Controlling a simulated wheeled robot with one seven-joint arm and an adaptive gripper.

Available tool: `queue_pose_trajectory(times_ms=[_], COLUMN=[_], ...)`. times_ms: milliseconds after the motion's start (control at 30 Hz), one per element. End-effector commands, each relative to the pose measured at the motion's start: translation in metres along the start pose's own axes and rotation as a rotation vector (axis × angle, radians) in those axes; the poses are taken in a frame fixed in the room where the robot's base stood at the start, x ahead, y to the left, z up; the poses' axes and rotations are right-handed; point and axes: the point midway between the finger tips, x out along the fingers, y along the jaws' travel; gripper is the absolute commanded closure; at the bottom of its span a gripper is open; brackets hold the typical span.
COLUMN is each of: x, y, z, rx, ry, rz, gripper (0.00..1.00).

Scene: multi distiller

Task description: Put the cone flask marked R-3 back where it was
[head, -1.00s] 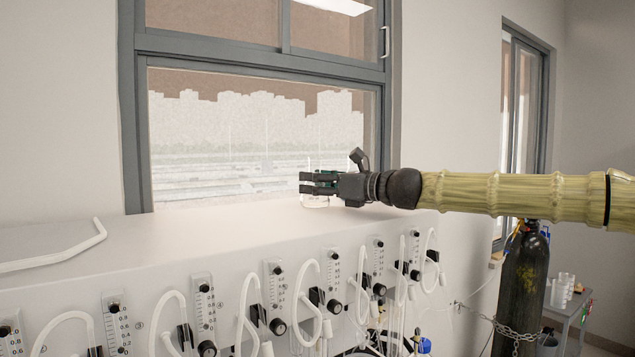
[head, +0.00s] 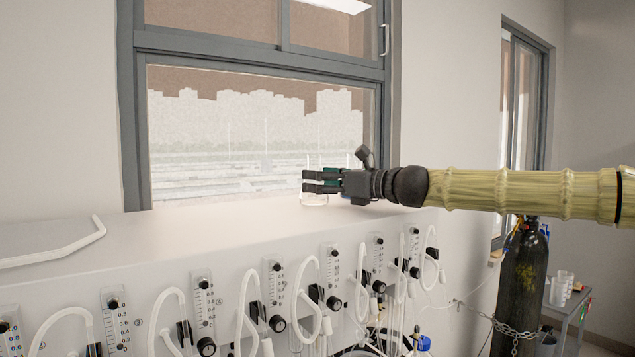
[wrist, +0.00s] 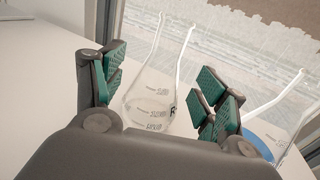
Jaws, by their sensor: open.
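A clear cone flask (wrist: 150,100) stands upright on the white top of the distiller. Dark lettering starting with "R" shows on its side; the rest of the mark is hidden by a finger. My gripper (wrist: 163,82) is open, its green-padded fingers on either side of the flask in the wrist view, with gaps visible. In the head view my gripper (head: 306,181) is level above the distiller top, and the flask's base (head: 314,200) shows faintly below the fingers.
A second cone flask with blue contents (wrist: 266,138) stands close to the right of my fingers in the wrist view. A window (head: 255,130) is behind, and a dark gas cylinder (head: 520,285) stands at right.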

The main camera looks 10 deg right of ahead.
Motion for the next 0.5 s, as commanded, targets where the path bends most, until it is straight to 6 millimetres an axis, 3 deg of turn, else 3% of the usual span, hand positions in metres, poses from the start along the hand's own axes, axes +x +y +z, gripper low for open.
queue_pose_trajectory(times_ms=[500], x=[-0.055], y=[-0.001], z=[0.000], rx=[-0.001], ry=[-0.001], rz=[-0.002], gripper=[0.28])
